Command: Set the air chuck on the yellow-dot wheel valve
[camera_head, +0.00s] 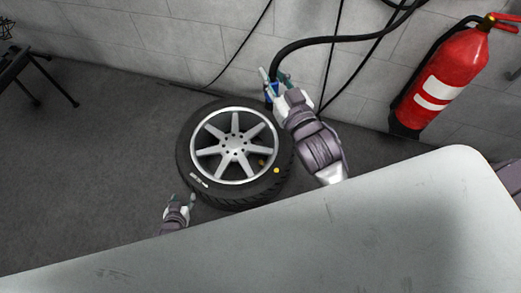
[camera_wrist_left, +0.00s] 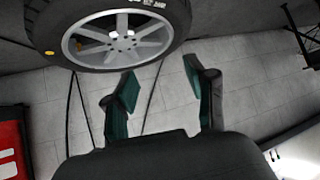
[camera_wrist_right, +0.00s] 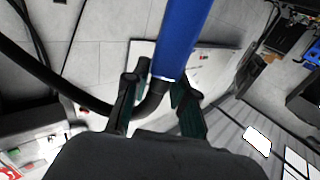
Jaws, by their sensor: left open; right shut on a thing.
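The wheel lies on the floor, with a black tire (camera_head: 192,172) and a silver spoked rim (camera_head: 236,146). A yellow dot (camera_head: 276,170) is on its lower-right sidewall, near a small brownish spot (camera_head: 261,163) that may be the valve. The dot also shows in the left wrist view (camera_wrist_left: 49,53). My right gripper (camera_head: 273,82) is shut on the blue air chuck (camera_head: 269,93), beyond the wheel's upper-right edge. The chuck's blue body fills the top of the right wrist view (camera_wrist_right: 184,38). My left gripper (camera_head: 181,198) is open and empty, at the wheel's lower left.
A black hose (camera_head: 330,40) loops along the block wall (camera_head: 180,42). A red fire extinguisher (camera_head: 447,80) stands at the right. A pale grey surface (camera_head: 300,235) covers the foreground. Dark stand legs (camera_head: 52,80) are at far left. The floor left of the wheel (camera_head: 100,140) is clear.

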